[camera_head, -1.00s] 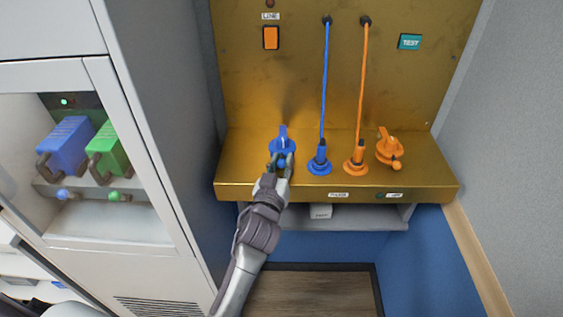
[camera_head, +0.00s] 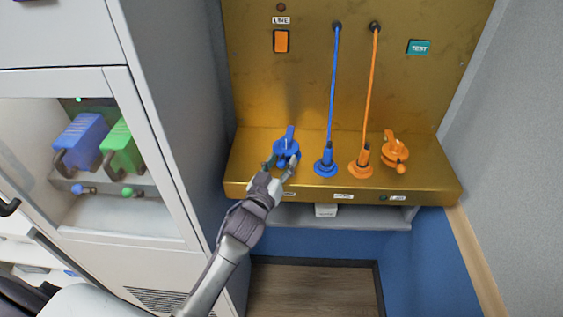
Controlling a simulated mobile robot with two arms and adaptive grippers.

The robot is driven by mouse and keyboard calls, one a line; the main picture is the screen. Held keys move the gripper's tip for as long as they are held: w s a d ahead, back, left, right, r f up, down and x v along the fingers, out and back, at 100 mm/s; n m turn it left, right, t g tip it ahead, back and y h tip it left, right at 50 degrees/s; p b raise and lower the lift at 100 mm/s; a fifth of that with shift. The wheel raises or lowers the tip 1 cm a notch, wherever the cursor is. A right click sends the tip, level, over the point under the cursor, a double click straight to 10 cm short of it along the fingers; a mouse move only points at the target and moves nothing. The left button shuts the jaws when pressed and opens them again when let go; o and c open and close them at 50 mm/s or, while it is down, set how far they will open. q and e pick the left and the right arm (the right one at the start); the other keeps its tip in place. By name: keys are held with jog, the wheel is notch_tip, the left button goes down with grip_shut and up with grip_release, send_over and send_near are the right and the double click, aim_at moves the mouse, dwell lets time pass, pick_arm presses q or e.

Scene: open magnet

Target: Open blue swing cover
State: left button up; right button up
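The blue swing cover (camera_head: 287,147) sits on the left part of the brass ledge, with its tab pointing up and back. My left gripper (camera_head: 281,163) is at the front of it, fingers spread apart, one on each side of its lower front. I cannot tell whether a finger touches it. The gripper partly hides the cover's lower front, so I cannot tell whether the cover has swung. My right gripper is not in view.
A blue plug with cable (camera_head: 325,160), an orange plug with cable (camera_head: 361,160) and an orange swing cover (camera_head: 395,150) stand to the right on the brass ledge (camera_head: 430,182). A grey cabinet (camera_head: 165,120) stands close on the left, holding blue and green handled blocks.

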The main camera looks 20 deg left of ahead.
pick_arm(q)
jog(key=s, duration=1.2)
jog(key=shift+a, duration=0.25)
